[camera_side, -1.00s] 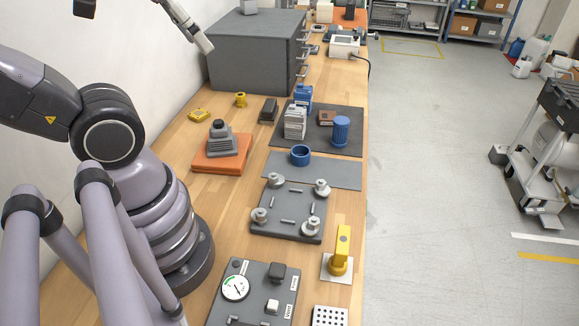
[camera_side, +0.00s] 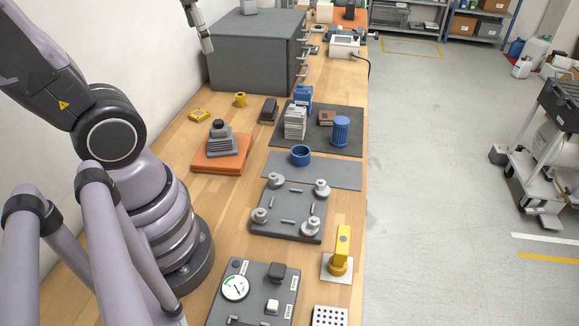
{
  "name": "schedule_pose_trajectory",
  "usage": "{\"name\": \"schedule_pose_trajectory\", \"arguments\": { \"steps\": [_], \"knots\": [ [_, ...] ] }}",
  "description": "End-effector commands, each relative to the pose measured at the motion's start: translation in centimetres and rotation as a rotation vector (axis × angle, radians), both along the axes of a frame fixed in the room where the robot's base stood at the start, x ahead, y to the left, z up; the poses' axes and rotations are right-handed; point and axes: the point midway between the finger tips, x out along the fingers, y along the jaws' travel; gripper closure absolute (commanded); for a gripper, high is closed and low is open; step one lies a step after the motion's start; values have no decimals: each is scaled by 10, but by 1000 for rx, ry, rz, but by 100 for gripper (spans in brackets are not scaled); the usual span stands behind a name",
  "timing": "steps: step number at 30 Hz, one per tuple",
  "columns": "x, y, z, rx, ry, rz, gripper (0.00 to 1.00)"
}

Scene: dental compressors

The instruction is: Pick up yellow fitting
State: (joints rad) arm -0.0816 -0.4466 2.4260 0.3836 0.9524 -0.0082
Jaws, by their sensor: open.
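A small yellow fitting (camera_side: 240,100), short and round, stands upright on the wooden bench in front of the grey cabinet. A flat yellow piece (camera_side: 198,115) lies on the bench to its left. My gripper (camera_side: 207,46) is at the upper left, beside the cabinet's left edge and well above the yellow fitting, apart from it. It is open and holds nothing that I can see. Its fingers are small in this view, and part of my arm is cut off by the top edge.
An orange tray (camera_side: 206,168) with a grey stepped part stands in front of the yellow pieces. A black block (camera_side: 269,110) and a dark mat (camera_side: 341,151) with blue and white parts lie to the right. The grey cabinet (camera_side: 250,60) stands tall behind. Bare bench surrounds the fitting.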

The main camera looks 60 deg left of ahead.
Motion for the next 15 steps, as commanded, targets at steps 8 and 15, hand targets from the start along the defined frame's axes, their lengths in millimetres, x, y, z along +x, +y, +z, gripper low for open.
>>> {"name": "schedule_pose_trajectory", "arguments": {
  "steps": [8,15],
  "knots": [
    [58,125,-31,480,517,-170,30],
    [121,217,-93,788,885,-490,30]
  ]
}}
